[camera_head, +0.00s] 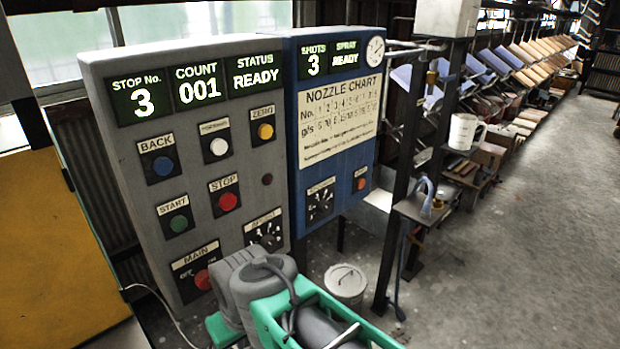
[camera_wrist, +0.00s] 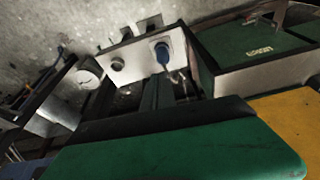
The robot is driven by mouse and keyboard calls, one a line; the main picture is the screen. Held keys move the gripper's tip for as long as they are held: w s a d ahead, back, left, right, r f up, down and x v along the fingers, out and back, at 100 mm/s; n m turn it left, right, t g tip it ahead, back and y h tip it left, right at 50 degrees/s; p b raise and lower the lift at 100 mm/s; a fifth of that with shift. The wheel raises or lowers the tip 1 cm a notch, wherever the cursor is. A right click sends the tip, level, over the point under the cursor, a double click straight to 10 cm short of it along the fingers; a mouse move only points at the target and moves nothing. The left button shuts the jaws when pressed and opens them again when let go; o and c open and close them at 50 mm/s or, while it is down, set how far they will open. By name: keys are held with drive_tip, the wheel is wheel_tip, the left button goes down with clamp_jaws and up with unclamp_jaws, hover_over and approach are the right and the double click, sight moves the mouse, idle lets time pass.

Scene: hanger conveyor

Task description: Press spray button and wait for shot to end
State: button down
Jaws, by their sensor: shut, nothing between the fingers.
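In the head view the blue panel (camera_head: 338,115) carries a small orange button (camera_head: 361,184) at its lower right. The label above that button is too small to read with certainty. A dark rotary dial (camera_head: 320,204) sits to its left. The panel's display (camera_head: 344,59) reads SHOTS 3 and SPRAY READY. In the wrist view my gripper (camera_wrist: 166,88) shows as narrow dark green fingers, close together with nothing between them. They point toward a pale box (camera_wrist: 140,62) with a blue knob-like part (camera_wrist: 162,53). Contact between them cannot be told.
The grey panel (camera_head: 185,150) beside it shows STOP No. 3, COUNT 001 and STATUS READY. A red stop button (camera_head: 228,201) is on it. A lidded bucket (camera_head: 345,283) stands on the floor. A white jug (camera_head: 465,131) is right. The right floor is clear.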

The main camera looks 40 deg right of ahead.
drive_tip(key=shift+w, duration=0.25)
drive_tip(key=w+d+r+m+t+h+p, duration=0.15)
drive_tip(key=w+d+m, duration=0.35)
drive_tip(key=d+m, duration=0.55)
drive_tip(key=w+d+r+m+t+h+p, duration=0.1)
drive_tip(key=w+d+r+m+t+p, duration=0.2)
drive_tip(key=d+m, duration=0.75)
drive_tip(key=s+d+r+m+t+h, duration=0.1)
drive_tip(key=s+d+m+h, duration=0.1)
drive_tip(key=d+m, duration=0.3)
drive_tip(key=s+d+r+m+t+h, duration=0.1)
drive_tip(key=d+m, duration=0.5)
drive_tip(key=d, duration=0.6)
drive_tip(key=s+d+r+m+t+h, duration=0.2)
drive_tip(key=d+m, duration=0.4)
drive_tip(key=d, duration=0.3)
drive_tip(key=shift+s+r+h+p, duration=0.3)
drive_tip(key=shift+s+r+h, duration=0.25)
drive_tip(key=shift+s+h, duration=0.2)
